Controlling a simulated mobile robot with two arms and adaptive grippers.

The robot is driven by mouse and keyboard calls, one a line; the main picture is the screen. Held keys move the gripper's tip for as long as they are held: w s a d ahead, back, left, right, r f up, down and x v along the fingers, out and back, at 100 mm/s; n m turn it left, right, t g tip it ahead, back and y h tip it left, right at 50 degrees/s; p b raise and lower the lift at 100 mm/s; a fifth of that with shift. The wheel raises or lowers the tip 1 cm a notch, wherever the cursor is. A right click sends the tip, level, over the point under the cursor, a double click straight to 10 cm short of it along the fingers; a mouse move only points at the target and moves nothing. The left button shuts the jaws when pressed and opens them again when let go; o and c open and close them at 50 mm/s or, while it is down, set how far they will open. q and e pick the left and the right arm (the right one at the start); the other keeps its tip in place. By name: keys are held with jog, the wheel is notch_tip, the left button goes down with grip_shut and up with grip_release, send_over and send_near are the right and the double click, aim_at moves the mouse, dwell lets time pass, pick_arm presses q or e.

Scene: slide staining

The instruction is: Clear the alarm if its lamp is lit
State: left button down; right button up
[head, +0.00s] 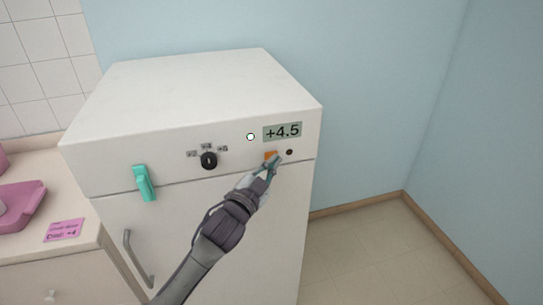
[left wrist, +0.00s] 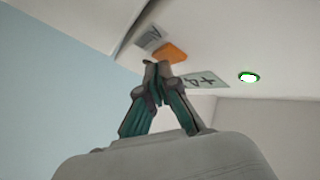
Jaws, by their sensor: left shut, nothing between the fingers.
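The white cabinet (head: 170,105) has a small round lamp (head: 250,136) on its front panel, left of the display reading "+4.5" (head: 282,131). The lamp has a bright white centre with a green rim, and shows the same in the left wrist view (left wrist: 248,77). An orange button (head: 270,155) sits below the display; it also shows in the left wrist view (left wrist: 170,53). My left gripper (head: 272,165) is shut and empty, its fingertips at the button's lower edge in the head view. In the left wrist view the fingertips (left wrist: 157,73) appear just short of the button; contact is unclear.
A black knob (head: 208,160) with small labels and a teal latch (head: 144,183) are left on the panel. A grey door handle (head: 138,258) is below. A pink tray (head: 22,205) stands on the left counter.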

pick_arm(q)
jog(key=shift+s+d, duration=0.15)
jog(key=shift+s, duration=0.35)
jog(key=s, duration=0.1)
jog(key=s+d+p, duration=0.1)
jog(key=s, duration=0.2)
jog(key=shift+s+d+p, duration=0.25)
jog(key=shift+s+p, duration=0.05)
jog(key=shift+s, duration=0.1)
dwell(0.4)
